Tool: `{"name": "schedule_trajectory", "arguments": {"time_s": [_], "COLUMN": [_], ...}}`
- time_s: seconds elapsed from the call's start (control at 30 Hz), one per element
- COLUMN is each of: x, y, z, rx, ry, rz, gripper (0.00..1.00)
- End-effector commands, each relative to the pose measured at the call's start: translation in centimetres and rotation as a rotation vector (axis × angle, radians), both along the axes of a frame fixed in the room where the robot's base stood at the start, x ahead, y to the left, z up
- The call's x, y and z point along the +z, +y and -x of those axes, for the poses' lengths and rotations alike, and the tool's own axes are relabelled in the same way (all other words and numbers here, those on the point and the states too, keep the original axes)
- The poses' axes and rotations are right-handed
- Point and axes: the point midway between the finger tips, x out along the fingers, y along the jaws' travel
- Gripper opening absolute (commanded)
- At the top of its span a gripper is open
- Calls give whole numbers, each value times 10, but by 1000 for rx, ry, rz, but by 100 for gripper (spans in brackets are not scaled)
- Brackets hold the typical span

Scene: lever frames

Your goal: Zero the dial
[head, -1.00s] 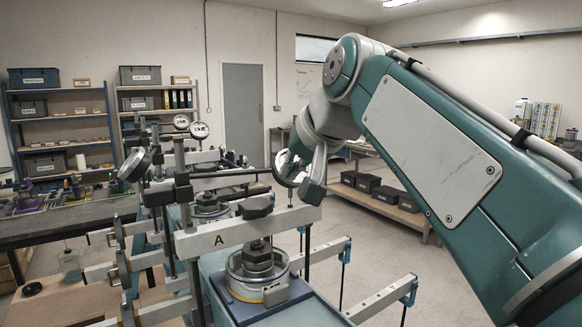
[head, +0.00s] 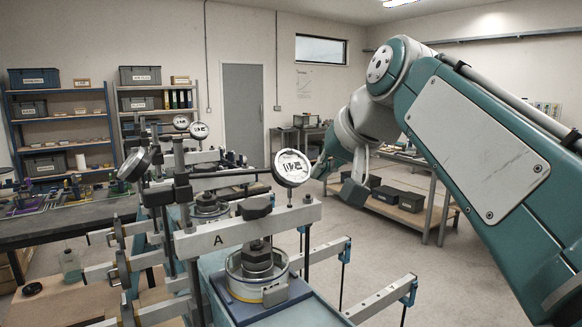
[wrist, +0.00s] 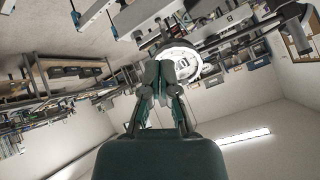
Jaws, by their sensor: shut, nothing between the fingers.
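The dial (head: 292,168) is a round white-faced gauge with a metal rim, mounted on a rod above the bar marked A. Its face turns toward the head camera, with dark marks too small to read. My gripper (wrist: 160,70) is shut and empty. In the wrist view its fingertips overlap the lower left of a dial face (wrist: 184,62); whether they touch it cannot be told. In the head view my gripper (head: 322,167) is just right of the dial, with a small gap in the picture. The dial's face is unobstructed there.
A round metal part (head: 257,270) sits under bar A (head: 250,230). Lever arms (head: 383,298) stick out right.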

Motion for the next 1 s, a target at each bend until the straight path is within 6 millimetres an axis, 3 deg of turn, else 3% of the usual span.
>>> {"name": "schedule_trajectory", "arguments": {"time_s": [0.43, 1.0], "x": [-37, -41], "y": [22, 25], "z": [-31, -36], "rx": [2, 0], "ry": [3, 1], "rz": [0, 0], "gripper": [0, 0]}}
